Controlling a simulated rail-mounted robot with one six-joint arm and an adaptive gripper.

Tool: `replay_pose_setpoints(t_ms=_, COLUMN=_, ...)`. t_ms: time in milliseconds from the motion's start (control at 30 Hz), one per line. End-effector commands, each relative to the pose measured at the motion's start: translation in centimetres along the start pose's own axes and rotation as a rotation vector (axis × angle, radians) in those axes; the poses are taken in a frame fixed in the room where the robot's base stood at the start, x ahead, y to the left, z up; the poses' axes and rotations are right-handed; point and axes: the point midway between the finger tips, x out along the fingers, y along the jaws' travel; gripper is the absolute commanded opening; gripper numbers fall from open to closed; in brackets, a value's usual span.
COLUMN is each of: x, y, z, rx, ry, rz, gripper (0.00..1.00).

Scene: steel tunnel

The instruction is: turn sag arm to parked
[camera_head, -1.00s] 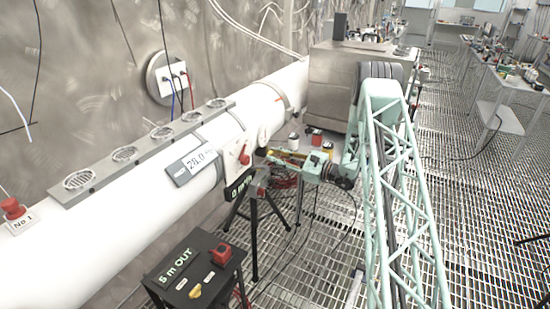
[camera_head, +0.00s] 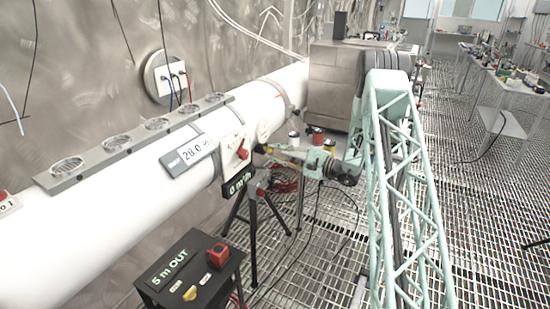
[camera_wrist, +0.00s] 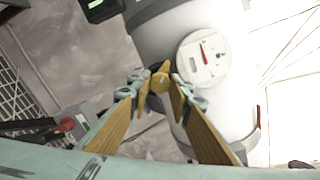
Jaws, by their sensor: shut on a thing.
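My gripper (camera_wrist: 160,78) is in the middle of the wrist view, its yellow-and-teal fingers closed around a small yellow knob-like end (camera_wrist: 160,82). I cannot tell for sure whether this is the sag arm; no label shows on it. Just beyond and to the right, a white plate (camera_wrist: 196,64) with a thin red mark sits on the white pipe (camera_wrist: 165,30). In the head view my gripper (camera_head: 265,149) reaches the pipe's right side, close to a white plate with a red lever (camera_head: 243,151). The fingertips are too small there to see the grip.
A 28.0 display (camera_head: 189,152) and a row of round vents (camera_head: 135,138) sit on the pipe (camera_head: 110,200). A black "5 m OUT" stand (camera_head: 180,263) with a red button (camera_head: 217,254) is in front. A tripod (camera_head: 253,215) stands below the pipe. Cables lie on the grating.

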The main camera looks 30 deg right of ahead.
Motion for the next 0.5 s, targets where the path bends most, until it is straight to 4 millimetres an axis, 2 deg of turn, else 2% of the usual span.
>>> replay_pose_setpoints(t_ms=500, x=0.02, y=-0.05, z=0.05, rx=-0.407, ry=0.000, rz=0.000, gripper=0.08)
